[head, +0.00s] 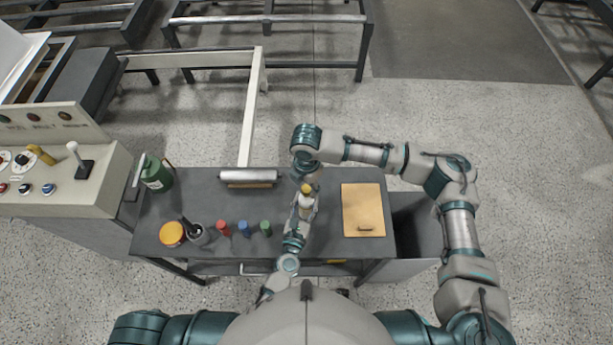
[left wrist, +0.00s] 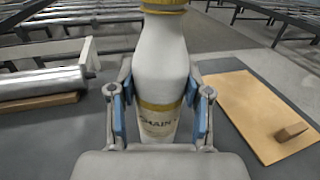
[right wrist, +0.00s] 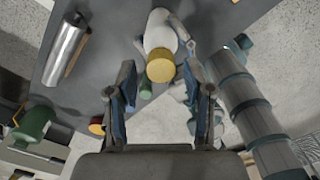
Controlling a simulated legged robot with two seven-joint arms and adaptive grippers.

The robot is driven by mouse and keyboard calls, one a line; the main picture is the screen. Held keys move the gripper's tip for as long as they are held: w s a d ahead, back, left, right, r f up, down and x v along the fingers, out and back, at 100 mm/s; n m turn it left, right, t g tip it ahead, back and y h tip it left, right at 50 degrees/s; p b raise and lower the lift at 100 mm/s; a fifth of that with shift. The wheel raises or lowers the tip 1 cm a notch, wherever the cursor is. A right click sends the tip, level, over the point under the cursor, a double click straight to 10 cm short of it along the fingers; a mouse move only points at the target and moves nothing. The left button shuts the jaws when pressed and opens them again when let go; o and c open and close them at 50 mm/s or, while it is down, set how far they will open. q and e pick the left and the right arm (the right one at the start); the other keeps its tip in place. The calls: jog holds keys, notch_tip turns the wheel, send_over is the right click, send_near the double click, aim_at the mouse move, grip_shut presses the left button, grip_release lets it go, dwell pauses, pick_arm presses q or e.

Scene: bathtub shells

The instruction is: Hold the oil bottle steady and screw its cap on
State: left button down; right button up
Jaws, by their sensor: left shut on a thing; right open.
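The oil bottle (head: 304,207) is white with a gold band and a label, and stands upright at the middle of the table. Its yellow cap (head: 306,188) sits on its top; I cannot tell how tight it is. My left gripper (left wrist: 158,112) is shut around the bottle's lower body, with blue pads on both sides. In the right wrist view the cap (right wrist: 160,66) shows ahead, between the fingertips of my right gripper (right wrist: 158,85) in the picture. That gripper is open and empty, above the bottle, and appears apart from the cap.
A metal roll (head: 249,176) lies behind and left of the bottle. Small red, blue and green containers (head: 244,227), an orange-lidded jar (head: 171,233) and a green canister (head: 155,174) stand to the left. A tan board (head: 363,208) lies flat on the right of the dark table (head: 333,245).

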jog(key=shift+f, duration=0.75)
grip_shut()
jog(key=m, duration=0.9)
jog(key=shift+o, duration=0.8)
grip_release()
notch_tip(320, 180, up, 12)
jog(key=shift+w, duration=0.1)
